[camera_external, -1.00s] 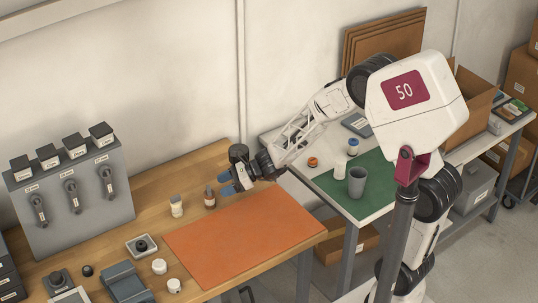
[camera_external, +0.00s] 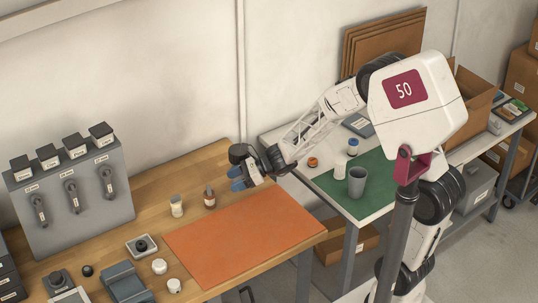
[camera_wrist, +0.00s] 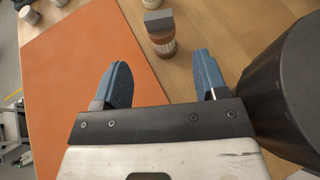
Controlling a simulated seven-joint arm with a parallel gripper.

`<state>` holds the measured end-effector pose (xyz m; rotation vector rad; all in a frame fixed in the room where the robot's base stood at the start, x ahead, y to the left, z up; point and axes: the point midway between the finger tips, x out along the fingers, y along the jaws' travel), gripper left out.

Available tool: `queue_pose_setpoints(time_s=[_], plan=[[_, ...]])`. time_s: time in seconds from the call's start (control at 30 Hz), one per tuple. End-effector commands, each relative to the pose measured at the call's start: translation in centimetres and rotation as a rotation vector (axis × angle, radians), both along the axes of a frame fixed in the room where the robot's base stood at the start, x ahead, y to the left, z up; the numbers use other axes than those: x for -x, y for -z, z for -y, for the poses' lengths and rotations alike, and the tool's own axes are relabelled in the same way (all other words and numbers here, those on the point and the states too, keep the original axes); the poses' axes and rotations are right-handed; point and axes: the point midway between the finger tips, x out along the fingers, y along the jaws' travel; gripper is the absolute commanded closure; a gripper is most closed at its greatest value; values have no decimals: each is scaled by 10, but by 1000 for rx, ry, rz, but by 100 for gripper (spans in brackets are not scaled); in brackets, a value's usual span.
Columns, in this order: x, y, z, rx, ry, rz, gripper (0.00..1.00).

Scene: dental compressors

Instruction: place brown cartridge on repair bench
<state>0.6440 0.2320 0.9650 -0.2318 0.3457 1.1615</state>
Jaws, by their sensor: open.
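The brown cartridge (camera_external: 209,199) stands upright on the wooden bench (camera_external: 160,180), just behind the orange mat (camera_external: 245,232). It has a brown body and a grey block-like top. In the wrist view the cartridge (camera_wrist: 161,44) stands beyond the fingertips, roughly in line with the gap between them. My gripper (camera_external: 239,180) is open and empty, above the bench to the right of the cartridge and apart from it. Its two blue fingers also show in the wrist view (camera_wrist: 163,62). No label shows which surface is the repair bench.
A pale cartridge (camera_external: 177,206) stands left of the brown one. A grey panel with levers (camera_external: 75,190) stands at the back left. A white table (camera_external: 335,215) at right has a green mat (camera_external: 370,195) and grey cup (camera_external: 357,182). The orange mat is clear.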

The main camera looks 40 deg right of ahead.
Motion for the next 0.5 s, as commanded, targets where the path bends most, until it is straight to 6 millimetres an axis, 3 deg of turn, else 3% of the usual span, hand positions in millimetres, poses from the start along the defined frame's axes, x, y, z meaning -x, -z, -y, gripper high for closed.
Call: queue_pose_setpoints(time_s=[0.5], plan=[[7, -9, 2, 25, -33, 28, 34]])
